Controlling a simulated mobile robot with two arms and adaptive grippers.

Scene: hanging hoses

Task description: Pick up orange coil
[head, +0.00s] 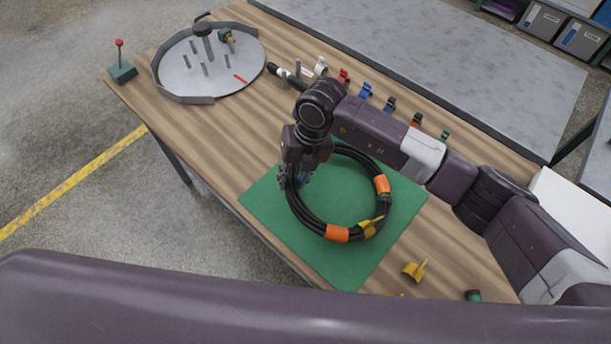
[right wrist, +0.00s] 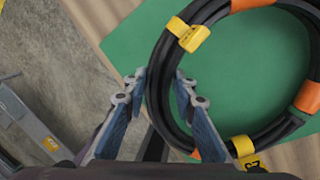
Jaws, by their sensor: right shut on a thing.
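The coil is a ring of black hose (head: 304,213) with orange bands (head: 337,234) and yellow tags, lying on a green mat (head: 350,268) on the table. My right gripper (head: 294,181) reaches down over the left side of the ring. In the right wrist view the fingers (right wrist: 160,84) stand on either side of the black hose (right wrist: 158,66), shut on it. A yellow tag (right wrist: 188,35) sits on the hose close to the fingers. The fingertips are partly hidden in the head view. My left gripper is not in view.
A round grey tray (head: 180,75) with upright pegs stands at the far left, beside a red-knobbed lever (head: 120,60). Several coloured clips line the back edge behind my right arm. A yellow clip (head: 414,271) lies right of the mat.

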